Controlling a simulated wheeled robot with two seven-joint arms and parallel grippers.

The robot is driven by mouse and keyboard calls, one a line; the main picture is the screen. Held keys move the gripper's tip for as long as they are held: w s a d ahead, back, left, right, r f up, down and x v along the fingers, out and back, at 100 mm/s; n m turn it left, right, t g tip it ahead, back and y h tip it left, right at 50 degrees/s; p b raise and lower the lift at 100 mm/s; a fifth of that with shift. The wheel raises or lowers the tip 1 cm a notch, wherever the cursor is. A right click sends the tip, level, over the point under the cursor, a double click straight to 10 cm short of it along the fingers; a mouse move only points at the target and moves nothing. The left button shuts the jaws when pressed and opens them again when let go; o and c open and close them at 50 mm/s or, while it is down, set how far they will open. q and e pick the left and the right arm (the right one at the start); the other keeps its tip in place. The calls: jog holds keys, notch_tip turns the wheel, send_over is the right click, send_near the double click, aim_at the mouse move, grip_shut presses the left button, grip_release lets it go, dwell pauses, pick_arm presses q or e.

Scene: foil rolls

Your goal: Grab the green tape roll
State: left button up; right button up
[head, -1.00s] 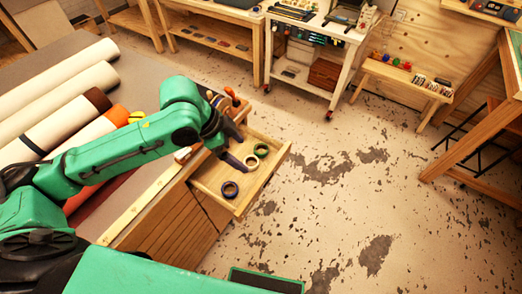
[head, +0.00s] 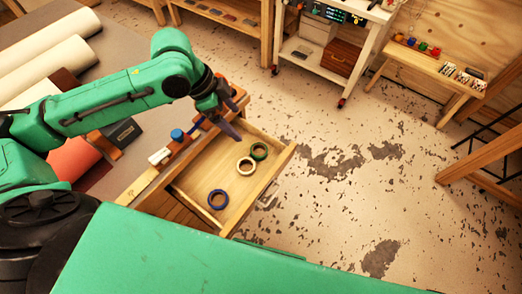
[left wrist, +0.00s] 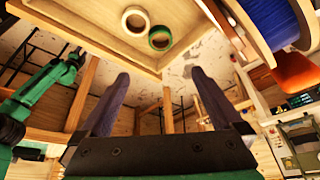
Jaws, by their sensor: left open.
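The green tape roll (head: 259,151) lies flat in the open wooden drawer (head: 187,192), near its far side. A cream roll (head: 246,166) lies close beside it, and a blue roll (head: 218,199) lies nearer. My left gripper (head: 234,126) is open and empty above the drawer's far left corner, apart from the green roll. In the left wrist view, the green roll (left wrist: 160,38) and cream roll (left wrist: 135,21) show beyond the spread fingers (left wrist: 160,95). My right gripper is not seen.
Large rolls (head: 52,68) lie on the grey worktop at left. A wooden holder with a blue-capped item (head: 177,135) stands along its edge by the drawer. A blue spool (left wrist: 265,18) is close to my left gripper in the wrist view. Open floor lies right of the drawer.

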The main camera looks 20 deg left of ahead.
pick_arm(q)
notch_tip(320, 180, down, 3)
jog(key=b, duration=0.2)
jog(key=p, duration=0.1)
send_near(261, 153)
jog(key=p+x, duration=0.1)
jog(key=x, duration=0.5)
jog(key=shift+f, duration=0.1)
jog(key=c, duration=1.4)
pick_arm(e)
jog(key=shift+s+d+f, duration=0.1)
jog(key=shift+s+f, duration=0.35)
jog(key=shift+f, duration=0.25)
